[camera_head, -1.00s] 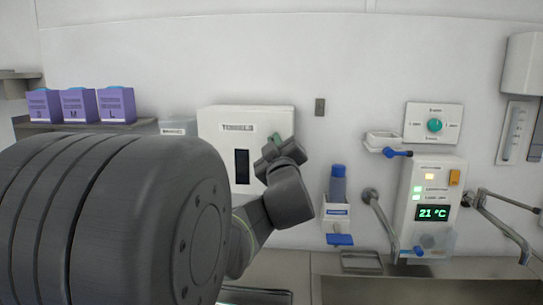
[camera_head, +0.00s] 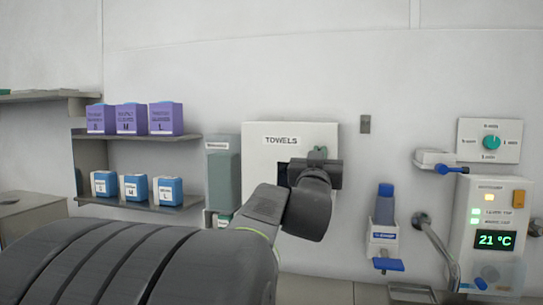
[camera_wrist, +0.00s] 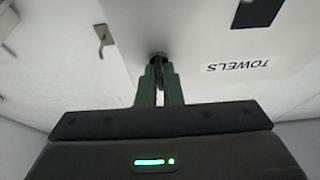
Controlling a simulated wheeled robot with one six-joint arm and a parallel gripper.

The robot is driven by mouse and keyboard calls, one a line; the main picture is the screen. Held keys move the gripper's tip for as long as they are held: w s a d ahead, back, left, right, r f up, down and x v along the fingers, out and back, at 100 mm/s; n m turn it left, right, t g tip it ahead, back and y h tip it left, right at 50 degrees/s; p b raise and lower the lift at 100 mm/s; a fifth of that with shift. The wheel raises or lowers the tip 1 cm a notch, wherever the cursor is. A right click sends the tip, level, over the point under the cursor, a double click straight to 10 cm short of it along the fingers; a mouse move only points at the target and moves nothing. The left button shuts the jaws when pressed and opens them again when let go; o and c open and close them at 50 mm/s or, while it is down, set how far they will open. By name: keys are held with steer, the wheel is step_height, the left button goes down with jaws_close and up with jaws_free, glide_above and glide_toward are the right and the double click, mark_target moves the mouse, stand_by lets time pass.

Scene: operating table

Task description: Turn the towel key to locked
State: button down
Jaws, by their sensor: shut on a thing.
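The white towel dispenser (camera_head: 263,158), labelled TOWELS, hangs on the wall in the middle of the head view. My gripper (camera_head: 317,154) is at its upper right front, and my wrist hides part of the dark slot. In the wrist view the dispenser (camera_wrist: 215,35) appears upside down. There my gripper (camera_wrist: 159,82) has its two green fingers close together around the towel key (camera_wrist: 157,60), at a small round dark lock on the dispenser front. The key is mostly hidden between the fingers, and its turn angle cannot be told.
Shelves with purple boxes (camera_head: 131,118) and blue-white boxes (camera_head: 136,188) are on the left. A blue-capped bottle holder (camera_head: 384,228), a teal dial panel (camera_head: 490,142) and a control box reading 21 °C (camera_head: 489,225) are on the right. My arm fills the lower left.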

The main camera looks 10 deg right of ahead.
stand_by(0.4)
steer(key=c, duration=1.6)
jaws_free()
steer(key=shift+w+a, duration=0.1)
steer(key=shift+w, duration=0.1)
